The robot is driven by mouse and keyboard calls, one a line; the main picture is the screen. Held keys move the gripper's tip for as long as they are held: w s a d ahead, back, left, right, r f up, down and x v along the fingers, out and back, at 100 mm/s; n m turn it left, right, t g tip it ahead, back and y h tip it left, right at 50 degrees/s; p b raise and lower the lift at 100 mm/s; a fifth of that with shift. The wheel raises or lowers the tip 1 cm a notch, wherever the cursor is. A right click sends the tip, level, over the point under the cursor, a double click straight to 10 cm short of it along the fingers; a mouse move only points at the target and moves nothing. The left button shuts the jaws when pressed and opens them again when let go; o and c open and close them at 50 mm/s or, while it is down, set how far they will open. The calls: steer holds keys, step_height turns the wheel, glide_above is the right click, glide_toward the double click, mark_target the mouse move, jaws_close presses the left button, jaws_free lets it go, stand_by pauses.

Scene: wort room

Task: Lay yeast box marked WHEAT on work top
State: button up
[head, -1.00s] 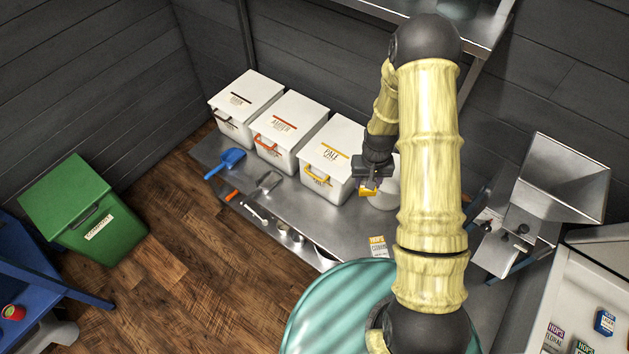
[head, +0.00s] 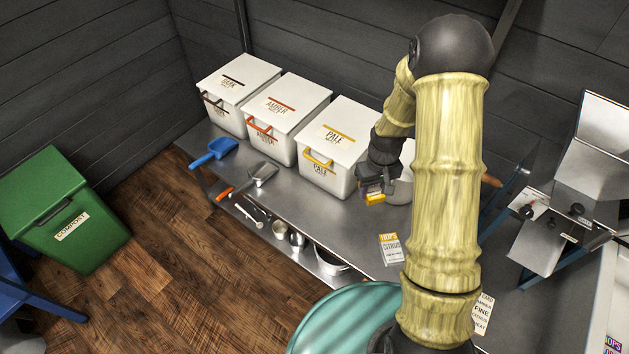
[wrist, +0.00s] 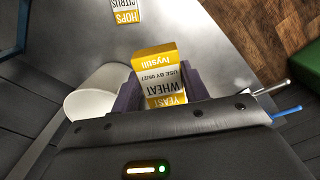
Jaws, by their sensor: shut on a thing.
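The yeast box marked WHEAT (wrist: 160,75) is yellow and white and sits between the fingers of my gripper (wrist: 165,92) in the wrist view. My gripper is shut on it. In the head view the box (head: 375,198) shows as a small yellow patch under my gripper (head: 372,188), in front of the PALE bin. The steel work top (head: 290,205) lies below; I cannot tell how far the box is above it.
White bins marked DARK (head: 240,85), AMBER (head: 285,110) and PALE (head: 335,140) line the back. A HOPS CITRUS box (head: 391,250) lies towards the front. A blue scoop (head: 216,150) and a metal scoop (head: 258,174) lie left. A mill (head: 560,210) stands right.

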step_height(320, 180, down, 13)
steer(key=s+n+b, duration=0.1)
steer(key=n+b, duration=0.2)
steer(key=b, duration=1.4)
steer(key=shift+d+r, duration=0.2)
steer(key=shift+r, duration=0.1)
steer(key=b, duration=0.2)
glide_above(363, 235)
steer(key=shift+w+f, duration=0.1)
steer(key=shift+f, duration=3.05)
steer(key=shift+f+b, duration=0.45)
steer(key=shift+f, duration=1.4)
